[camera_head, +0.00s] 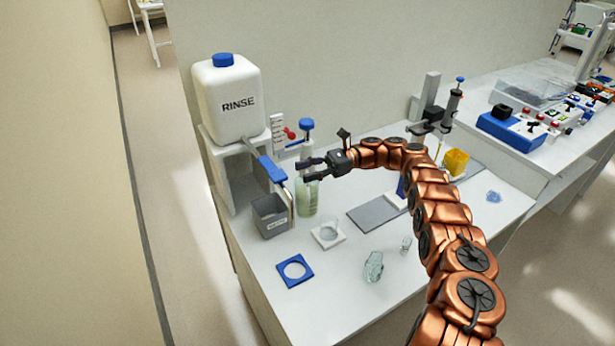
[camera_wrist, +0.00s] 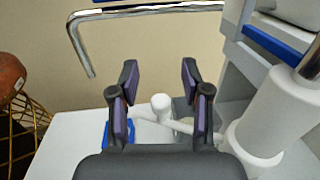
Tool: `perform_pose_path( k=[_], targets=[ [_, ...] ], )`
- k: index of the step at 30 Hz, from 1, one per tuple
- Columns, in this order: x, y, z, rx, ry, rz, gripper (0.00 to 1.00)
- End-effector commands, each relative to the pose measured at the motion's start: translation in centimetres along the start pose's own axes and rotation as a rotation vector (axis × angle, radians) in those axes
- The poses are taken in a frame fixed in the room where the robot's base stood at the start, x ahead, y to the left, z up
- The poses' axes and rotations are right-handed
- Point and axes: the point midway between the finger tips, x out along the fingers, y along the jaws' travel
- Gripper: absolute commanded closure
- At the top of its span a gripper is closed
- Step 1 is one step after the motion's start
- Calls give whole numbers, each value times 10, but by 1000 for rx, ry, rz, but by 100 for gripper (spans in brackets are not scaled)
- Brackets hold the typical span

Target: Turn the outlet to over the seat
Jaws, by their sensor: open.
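The outlet is a thin metal tube (camera_wrist: 150,9) with a bent-down end; in the head view it (camera_head: 292,205) hangs beside the grey cup (camera_head: 257,224), below the white RINSE tank (camera_head: 212,100). A blue sleeve (camera_head: 272,169) sits on the tube. A white square holder with a round recess (camera_head: 341,240), possibly the seat, lies on the bench right of the cup. My gripper (camera_head: 304,170) is open and empty, its fingers pointing left toward the tube, just right of it. In the wrist view, the tube crosses above and beyond the open fingers (camera_wrist: 159,76).
A pale green bottle (camera_head: 306,199) stands below my gripper. A blue-capped post (camera_head: 306,127) and a scale with a red knob (camera_head: 290,133) stand behind it. A blue ring plate (camera_head: 280,273) and a grey plate (camera_head: 374,216) lie on the bench. The front right bench is fairly clear.

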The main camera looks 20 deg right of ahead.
Motion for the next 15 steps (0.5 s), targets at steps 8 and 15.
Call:
perform_pose_path(
  k=[8, 15],
  targets=[
    [0, 0, 49, 0, -1, 1, 53],
    [0, 0, 72, 2, -1, 0, 53]
  ],
)
